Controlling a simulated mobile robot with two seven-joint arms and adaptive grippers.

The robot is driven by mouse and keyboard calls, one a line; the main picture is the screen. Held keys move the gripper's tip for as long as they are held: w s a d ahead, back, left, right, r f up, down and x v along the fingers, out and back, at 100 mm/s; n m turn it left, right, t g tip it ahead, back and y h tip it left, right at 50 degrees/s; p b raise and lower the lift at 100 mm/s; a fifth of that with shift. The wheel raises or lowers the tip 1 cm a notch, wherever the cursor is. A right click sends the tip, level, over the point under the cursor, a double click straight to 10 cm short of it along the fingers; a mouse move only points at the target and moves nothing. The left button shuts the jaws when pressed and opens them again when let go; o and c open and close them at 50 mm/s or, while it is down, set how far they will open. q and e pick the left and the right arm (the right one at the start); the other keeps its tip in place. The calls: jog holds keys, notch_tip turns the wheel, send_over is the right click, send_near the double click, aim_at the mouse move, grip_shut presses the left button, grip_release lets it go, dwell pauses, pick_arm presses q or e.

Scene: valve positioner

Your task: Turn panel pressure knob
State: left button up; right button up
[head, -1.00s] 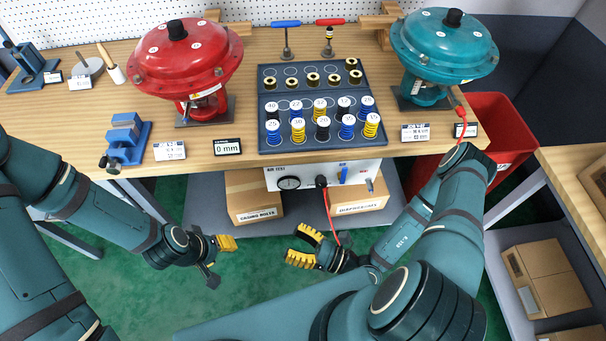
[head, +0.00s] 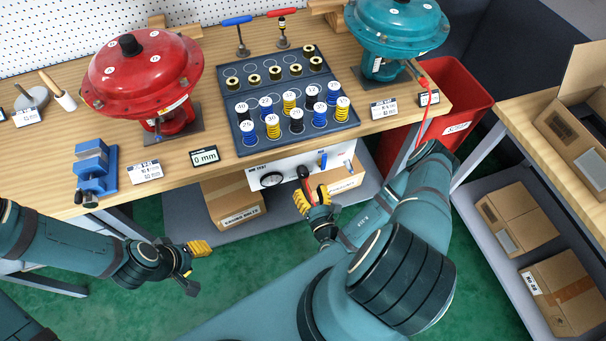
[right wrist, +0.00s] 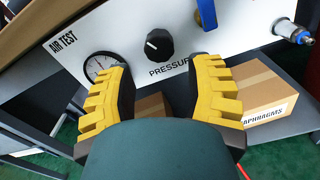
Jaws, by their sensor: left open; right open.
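The white air test panel (head: 285,166) hangs under the front edge of the bench. Its black pressure knob (right wrist: 159,43), with a white pointer mark, shows in the right wrist view above the word PRESSURE. In the head view the knob (head: 303,172) is just above my right gripper. My right gripper (right wrist: 162,70) is open, its yellow fingers spread to either side below the knob, with nothing between them; it also shows in the head view (head: 312,196). Whether the fingers touch the panel I cannot tell. My left gripper (head: 200,262) is open and empty, low at the left.
A round gauge (right wrist: 101,66) is left of the knob, a blue lever (right wrist: 206,14) and a metal fitting (right wrist: 292,29) right of it. Cardboard boxes (head: 232,203) stand on the shelf below. A red hose (head: 424,118) hangs from the teal actuator (head: 397,30).

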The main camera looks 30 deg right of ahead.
aim_at(304, 176)
jog(key=x, duration=0.6)
jog(key=shift+w+b, duration=0.25)
jog(key=shift+b, duration=0.1)
grip_shut()
